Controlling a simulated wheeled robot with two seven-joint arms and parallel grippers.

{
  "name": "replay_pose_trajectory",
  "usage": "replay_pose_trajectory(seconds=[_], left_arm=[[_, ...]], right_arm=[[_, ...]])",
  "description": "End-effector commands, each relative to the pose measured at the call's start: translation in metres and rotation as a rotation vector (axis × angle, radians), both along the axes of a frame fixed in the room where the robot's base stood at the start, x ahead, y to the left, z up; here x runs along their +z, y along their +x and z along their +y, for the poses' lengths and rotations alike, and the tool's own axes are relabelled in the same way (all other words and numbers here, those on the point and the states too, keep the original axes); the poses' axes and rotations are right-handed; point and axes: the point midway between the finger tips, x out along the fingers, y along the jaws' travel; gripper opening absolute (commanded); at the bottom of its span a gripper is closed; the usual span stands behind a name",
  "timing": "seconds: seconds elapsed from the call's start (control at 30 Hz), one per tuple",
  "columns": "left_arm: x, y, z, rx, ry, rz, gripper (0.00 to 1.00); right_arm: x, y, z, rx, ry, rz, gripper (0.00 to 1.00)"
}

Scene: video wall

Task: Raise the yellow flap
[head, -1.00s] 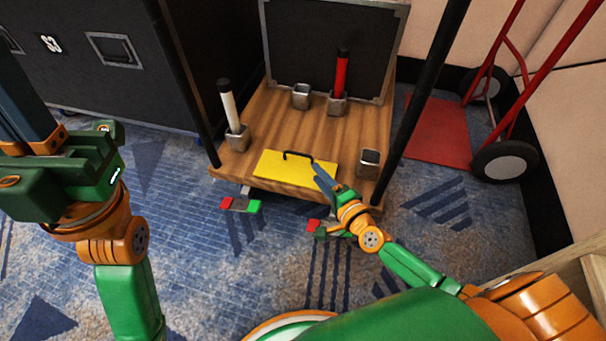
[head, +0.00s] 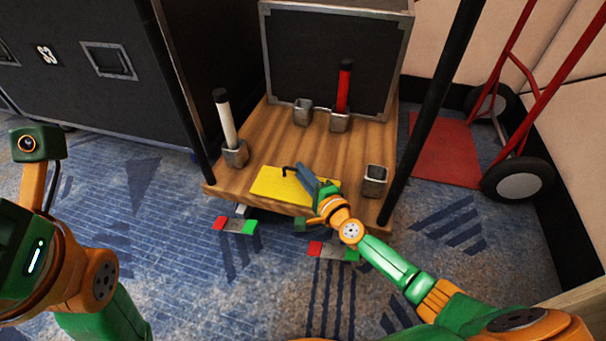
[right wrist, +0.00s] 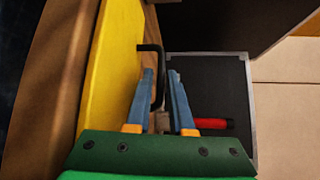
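The yellow flap (head: 272,184) lies flat at the front of the wooden cart deck in the head view, with a black bent handle (head: 290,168) on it. It also shows at the left of the right wrist view (right wrist: 112,65). My right gripper (head: 304,174) is at the handle and covers part of it and of the flap's right side. In the right wrist view, its two blue fingers (right wrist: 161,72) are apart, with the black handle (right wrist: 157,65) showing between them. Contact cannot be told. My left arm is at the left edge of the head view; its fingers do not show.
On the deck (head: 285,140) stand a white stick (head: 224,118) and a red stick (head: 344,85) in metal holders, plus empty holders (head: 375,178). Black posts (head: 425,125) flank the deck. A black case (head: 335,55) stands behind. A red hand truck (head: 445,150) is at right.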

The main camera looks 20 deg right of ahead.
Motion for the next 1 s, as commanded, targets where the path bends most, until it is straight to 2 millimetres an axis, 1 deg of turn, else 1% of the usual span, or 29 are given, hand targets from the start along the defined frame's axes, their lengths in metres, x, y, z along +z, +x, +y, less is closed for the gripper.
replay_pose_trajectory(seconds=[0.03,0.07,1.0], left_arm=[[0.0,0.0,0.0,0.0,0.0,0.0,0.0],[0.0,0.0,0.0,0.0,0.0,0.0,0.0],[-0.0002,0.0005,0.0,0.0,-0.001,0.001,0.0]], right_arm=[[0.0,-0.0001,-0.0001,0.0,0.0,0.0,0.04],[0.0,-0.0001,-0.0001,0.0,0.0,0.0,0.0],[-0.0003,-0.0003,-0.0004,-0.001,-0.001,0.0,0.0]])
